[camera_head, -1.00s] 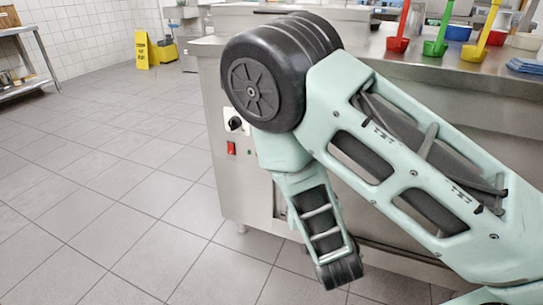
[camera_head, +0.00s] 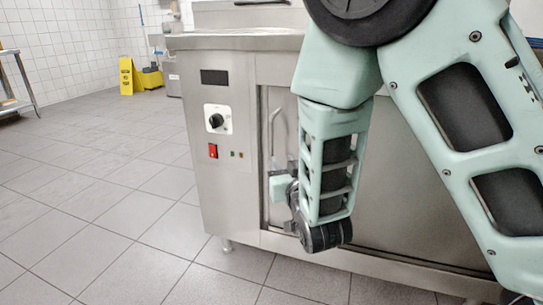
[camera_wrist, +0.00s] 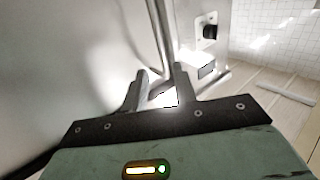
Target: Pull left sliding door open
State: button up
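The left sliding door (camera_head: 291,110) is a steel panel in the front of the steel counter, and my arm covers much of it. Its curved bar handle (camera_head: 273,122) stands upright near the door's left edge. My gripper (camera_head: 280,186) is at the lower part of the handle, partly hidden behind my forearm. In the wrist view my gripper (camera_wrist: 160,88) has its two fingers apart. The handle (camera_wrist: 160,38) runs down to the gap between the fingertips, closer to the right finger. Whether a finger touches it is unclear.
A black knob (camera_head: 216,120) and a red switch (camera_head: 213,151) are on the panel left of the door. The tiled floor (camera_head: 110,190) to the left is clear. A yellow sign (camera_head: 126,76) stands far back.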

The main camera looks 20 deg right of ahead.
aim_at(272, 144)
jog(key=w+b, duration=0.1)
jog(key=w, duration=0.7)
jog(key=w+b, duration=0.1)
jog(key=w, duration=0.3)
jog(key=shift+d+b, duration=0.25)
jog(key=shift+b, duration=0.05)
grip_shut()
